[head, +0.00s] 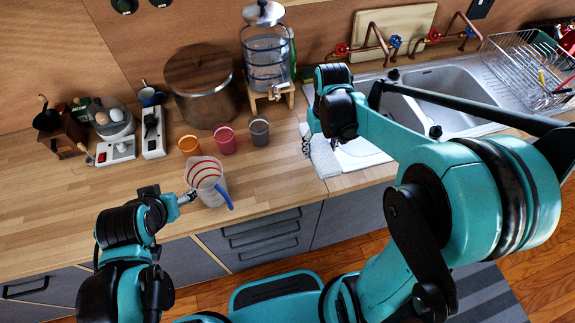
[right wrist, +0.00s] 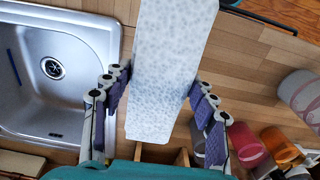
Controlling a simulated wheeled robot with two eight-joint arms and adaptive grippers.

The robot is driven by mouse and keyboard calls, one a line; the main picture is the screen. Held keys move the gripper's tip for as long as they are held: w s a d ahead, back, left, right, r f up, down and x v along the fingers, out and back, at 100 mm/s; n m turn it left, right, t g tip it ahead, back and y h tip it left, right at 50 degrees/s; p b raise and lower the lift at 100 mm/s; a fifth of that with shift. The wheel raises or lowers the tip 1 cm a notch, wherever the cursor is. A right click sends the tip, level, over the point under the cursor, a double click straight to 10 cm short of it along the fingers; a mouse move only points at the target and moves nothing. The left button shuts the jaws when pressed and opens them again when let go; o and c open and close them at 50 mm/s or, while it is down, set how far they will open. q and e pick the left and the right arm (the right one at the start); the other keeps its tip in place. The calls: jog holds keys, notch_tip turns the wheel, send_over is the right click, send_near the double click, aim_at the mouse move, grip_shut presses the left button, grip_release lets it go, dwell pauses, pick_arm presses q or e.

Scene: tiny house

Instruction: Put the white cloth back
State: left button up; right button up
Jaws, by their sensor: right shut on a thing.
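The white cloth (right wrist: 172,60) shows in the right wrist view as a pale patterned, flat piece between my right gripper's fingers. My right gripper (right wrist: 160,88) is shut on it, with purple finger pads on either side. In the head view the cloth (head: 324,158) hangs below my right gripper (head: 307,143), over the counter by the sink's left edge. Whether it touches the counter is unclear. My left gripper (head: 187,197) is beside a clear pitcher with red stripes (head: 207,175); its finger state is too small to tell.
The sink (head: 440,88) is at the right, with a wire dish rack (head: 525,70) beyond it. Orange (head: 189,146), pink (head: 224,139) and grey (head: 260,131) cups stand left of the cloth. A large pot (head: 203,88) and a glass dispenser (head: 267,62) stand behind.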

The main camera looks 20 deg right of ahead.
jog(key=b, duration=0.2)
send_over(289, 175)
notch_tip(289, 175, down, 6)
jog(key=shift+r, duration=0.25)
jog(key=shift+f+b, duration=0.9)
jog(key=shift+f, duration=1.1)
jog(key=o, duration=1)
jog(key=shift+f, duration=0.1)
